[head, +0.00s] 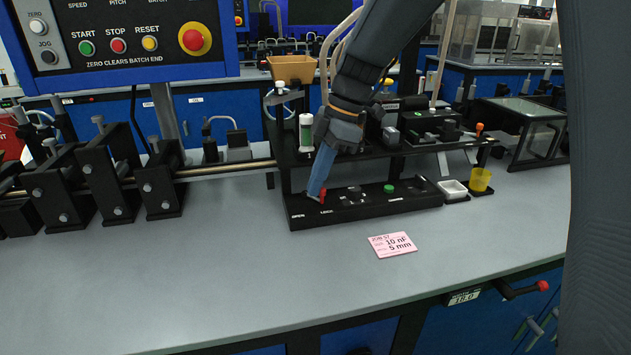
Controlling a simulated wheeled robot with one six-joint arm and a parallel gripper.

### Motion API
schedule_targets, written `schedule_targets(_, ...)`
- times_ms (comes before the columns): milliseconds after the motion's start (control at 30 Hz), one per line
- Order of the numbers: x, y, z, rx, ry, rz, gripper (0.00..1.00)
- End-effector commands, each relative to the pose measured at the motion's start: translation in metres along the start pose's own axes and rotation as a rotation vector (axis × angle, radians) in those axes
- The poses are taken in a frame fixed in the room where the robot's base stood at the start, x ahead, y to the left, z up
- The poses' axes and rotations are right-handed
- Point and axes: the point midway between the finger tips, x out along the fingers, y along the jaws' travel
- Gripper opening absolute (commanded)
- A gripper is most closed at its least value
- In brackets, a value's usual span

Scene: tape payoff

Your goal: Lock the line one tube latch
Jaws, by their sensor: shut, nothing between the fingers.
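The latch panel is a long black box (365,203) on the grey bench, with the words OPEN and LOCK on its front at the left. A small red latch handle (323,195) stands up at that left end, close to the LOCK word. My gripper (315,198) is shut, pointing down at the panel's left end. Its blue fingers are right beside the red handle, on its left. I cannot tell whether they touch it. The fingers hide part of the panel and the foot of the handle.
A black shelf with a white tube (305,133) and small devices stands above and behind the panel. A green button (389,188) is on the panel.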

Motion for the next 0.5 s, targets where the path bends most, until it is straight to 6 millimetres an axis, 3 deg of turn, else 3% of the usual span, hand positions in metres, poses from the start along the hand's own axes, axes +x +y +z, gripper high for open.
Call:
schedule_targets(333, -0.001, 0.0, 0.0, 0.001, 0.0, 0.001, 0.0)
schedule_targets(500, -0.014, 0.0, -0.001, 0.0, -0.001, 0.003, 0.0)
